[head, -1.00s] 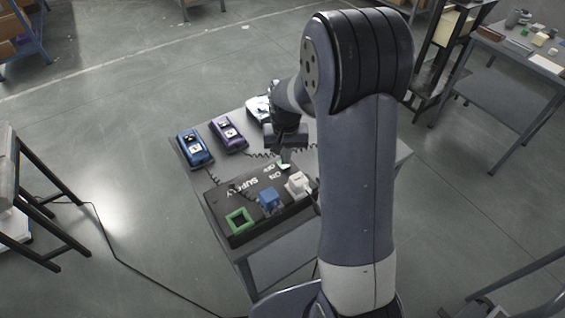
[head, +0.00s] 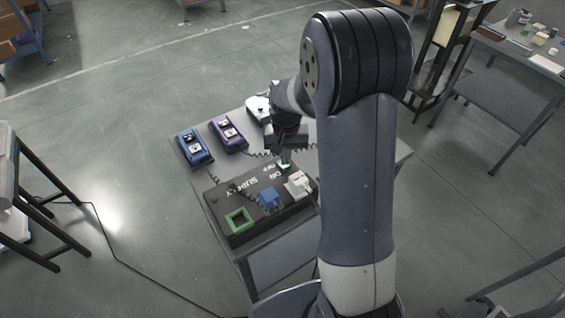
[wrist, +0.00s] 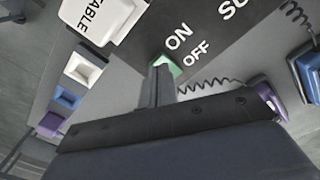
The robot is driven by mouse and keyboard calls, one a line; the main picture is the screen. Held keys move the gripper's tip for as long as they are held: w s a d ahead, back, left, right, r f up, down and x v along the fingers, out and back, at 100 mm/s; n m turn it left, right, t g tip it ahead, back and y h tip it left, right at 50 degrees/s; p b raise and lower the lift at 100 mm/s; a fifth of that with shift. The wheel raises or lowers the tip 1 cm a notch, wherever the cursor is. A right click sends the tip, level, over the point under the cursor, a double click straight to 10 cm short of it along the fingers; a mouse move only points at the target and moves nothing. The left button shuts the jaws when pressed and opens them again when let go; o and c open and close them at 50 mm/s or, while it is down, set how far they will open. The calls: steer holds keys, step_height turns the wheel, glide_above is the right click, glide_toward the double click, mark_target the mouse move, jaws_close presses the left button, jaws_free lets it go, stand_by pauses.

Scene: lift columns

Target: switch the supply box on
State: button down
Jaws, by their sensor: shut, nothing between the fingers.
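The supply box (head: 222,200) is a black box lettered SUPPLY, lying on a small grey table. Its switch (wrist: 170,66) shows green in the wrist view, beside the white words ON and OFF. My gripper (wrist: 160,72) is shut and empty, with its fingertips at the switch and covering part of it. I cannot tell whether they touch it or which way the switch is tipped. In the head view my gripper (head: 285,160) points down at the same spot. A blue plug (head: 269,199) and a white plug (head: 298,184) sit on the box near an empty-looking green-rimmed socket (head: 239,221).
A blue handset (head: 195,147), a purple handset (head: 228,133) and a pale one (head: 258,108) lie at the table's back edge, with coiled cords. A white block marked TABLE (wrist: 103,16) stands close to my fingers. My arm hides the table's right side.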

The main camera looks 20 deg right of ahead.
steer(key=shift+f+b, duration=0.5)
steer(key=shift+f, duration=0.2)
stand_by(0.4)
steer(key=shift+r+p, duration=2.6)
steer(key=shift+r, duration=0.95)
steer(key=shift+f, duration=0.15)
